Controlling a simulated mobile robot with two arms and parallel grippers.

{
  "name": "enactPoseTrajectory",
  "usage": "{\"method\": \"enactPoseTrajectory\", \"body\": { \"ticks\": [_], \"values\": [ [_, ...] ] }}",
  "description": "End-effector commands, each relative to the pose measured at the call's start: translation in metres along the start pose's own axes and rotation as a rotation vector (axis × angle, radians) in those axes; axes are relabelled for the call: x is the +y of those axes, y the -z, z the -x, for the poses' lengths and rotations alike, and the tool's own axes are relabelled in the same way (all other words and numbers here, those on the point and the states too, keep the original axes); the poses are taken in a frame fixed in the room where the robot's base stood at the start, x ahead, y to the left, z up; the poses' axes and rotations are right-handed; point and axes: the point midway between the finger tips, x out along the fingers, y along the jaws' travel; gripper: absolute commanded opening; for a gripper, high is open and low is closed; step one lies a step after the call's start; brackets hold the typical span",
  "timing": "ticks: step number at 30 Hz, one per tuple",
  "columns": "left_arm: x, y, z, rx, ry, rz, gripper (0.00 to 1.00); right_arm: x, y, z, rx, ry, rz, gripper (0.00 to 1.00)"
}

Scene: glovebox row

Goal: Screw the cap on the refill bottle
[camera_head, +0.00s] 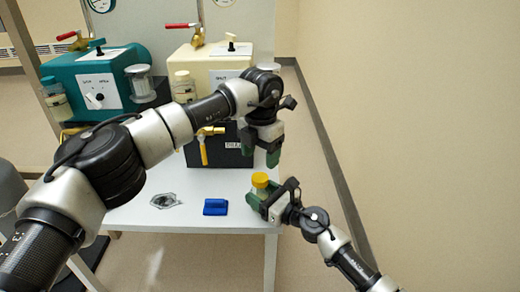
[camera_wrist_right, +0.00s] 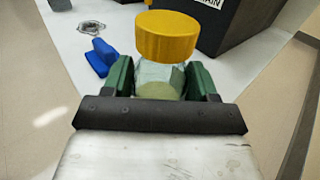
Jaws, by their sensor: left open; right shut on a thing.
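The refill bottle (camera_wrist_right: 158,80) is a small clear bottle with pale yellow-green contents, seen in the right wrist view. A yellow cap (camera_wrist_right: 166,37) sits on its top; it also shows in the head view (camera_head: 260,180). I cannot tell how tightly the cap is seated. My right gripper (camera_wrist_right: 160,82) is shut on the bottle, one green finger on each side, near the table's right front corner.
A black box (camera_head: 215,153) with a yellow-handled tap stands behind the bottle. A blue block (camera_head: 215,207) and a dark-and-silver flat patch (camera_head: 166,201) lie on the white table (camera_head: 190,222). Teal (camera_head: 90,75) and cream (camera_head: 205,62) machines stand behind. A wall is at right.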

Motion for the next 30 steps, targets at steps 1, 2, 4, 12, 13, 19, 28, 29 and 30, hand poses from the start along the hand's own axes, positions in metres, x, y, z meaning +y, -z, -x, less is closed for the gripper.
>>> {"method": "enactPoseTrajectory", "body": {
  "ticks": [1, 2, 4, 12, 13, 19, 28, 29, 30],
  "values": [
    [0.0001, 0.0001, 0.0006, 0.000, 0.000, 0.105, 0.65, 0.0000, 0.0002, 0.0000, 0.000, 0.000, 0.000, 0.00],
    [0.0002, 0.0002, 0.0011, 0.000, 0.000, 0.176, 0.65, 0.0000, 0.0002, 0.0000, 0.000, 0.000, 0.000, 0.00],
    [0.0002, 0.0003, 0.0022, 0.000, 0.000, 0.339, 0.65, 0.0000, 0.0002, 0.0000, 0.000, 0.000, 0.000, 0.00],
    [0.0003, 0.0006, 0.0065, 0.000, 0.001, 0.959, 0.65, 0.0000, 0.0002, 0.0000, 0.000, 0.000, 0.000, 0.00],
    [0.0003, 0.0007, 0.0068, 0.000, 0.001, 1.021, 0.65, 0.0000, 0.0002, 0.0000, 0.000, 0.000, 0.000, 0.00],
    [0.0005, 0.0010, 0.0090, 0.000, 0.000, 1.339, 0.65, 0.0000, 0.0002, 0.0000, 0.000, 0.000, 0.000, 0.00],
    [0.0006, 0.0011, 0.0100, -0.001, 0.000, 1.481, 0.65, 0.0000, 0.0002, 0.0000, 0.000, 0.000, 0.000, 0.00],
    [0.0006, 0.0011, 0.0100, -0.001, 0.000, 1.481, 0.65, 0.0000, 0.0002, 0.0000, 0.000, 0.000, 0.000, 0.00],
    [0.0006, 0.0011, 0.0100, -0.001, 0.000, 1.481, 0.65, 0.0000, 0.0002, 0.0000, 0.000, 0.000, 0.000, 0.00]
  ]
}}
